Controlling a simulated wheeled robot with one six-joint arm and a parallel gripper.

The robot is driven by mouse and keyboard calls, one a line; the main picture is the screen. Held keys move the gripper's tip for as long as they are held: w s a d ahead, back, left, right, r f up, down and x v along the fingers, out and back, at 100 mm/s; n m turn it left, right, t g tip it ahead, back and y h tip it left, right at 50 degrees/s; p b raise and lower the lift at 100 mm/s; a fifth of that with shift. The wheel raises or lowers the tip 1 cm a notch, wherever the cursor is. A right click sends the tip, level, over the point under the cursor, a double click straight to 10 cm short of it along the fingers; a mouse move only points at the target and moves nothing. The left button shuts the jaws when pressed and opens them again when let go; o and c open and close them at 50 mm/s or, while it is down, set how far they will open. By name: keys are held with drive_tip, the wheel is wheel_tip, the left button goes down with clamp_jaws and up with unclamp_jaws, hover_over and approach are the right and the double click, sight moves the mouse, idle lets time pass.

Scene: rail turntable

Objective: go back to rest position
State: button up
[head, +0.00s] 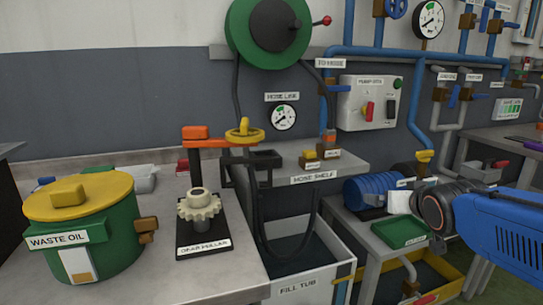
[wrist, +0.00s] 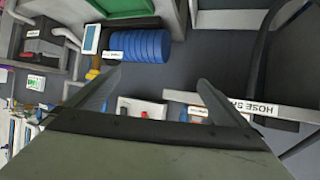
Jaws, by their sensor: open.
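My gripper (wrist: 150,92) shows in the wrist view with its two grey fingers spread apart and nothing between them. Past the fingers are a blue ribbed drum (wrist: 138,46) and the hose shelf (wrist: 255,107), seen turned on its side. In the head view my blue arm comes in from the right edge, reaching left to a dark round joint. The fingertips are not clearly seen in the head view.
A waste oil bin (head: 85,225) and a gear puller (head: 203,225) stand on the left bench. The hose shelf (head: 310,178) and fill tub (head: 297,287) are in the middle. A green tray (head: 402,232) and the blue drum (head: 367,193) sit close left of my arm.

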drive_tip(key=s+a+f+g, duration=0.1)
drive_tip(key=s+f+g, duration=0.1)
drive_tip(key=s+f, duration=0.2)
drive_tip(key=s+a+f+g, duration=0.1)
drive_tip(key=s+f+g, duration=0.2)
drive_tip(key=s, duration=0.8)
drive_tip(key=s+a+f+g+y, duration=0.1)
drive_tip(key=s+f+g, duration=0.1)
drive_tip(key=s+f, duration=0.4)
drive_tip(key=shift+s+a+n+g, duration=0.15)
drive_tip(key=shift+s+n+g, duration=0.25)
drive_tip(key=shift+s, duration=0.75)
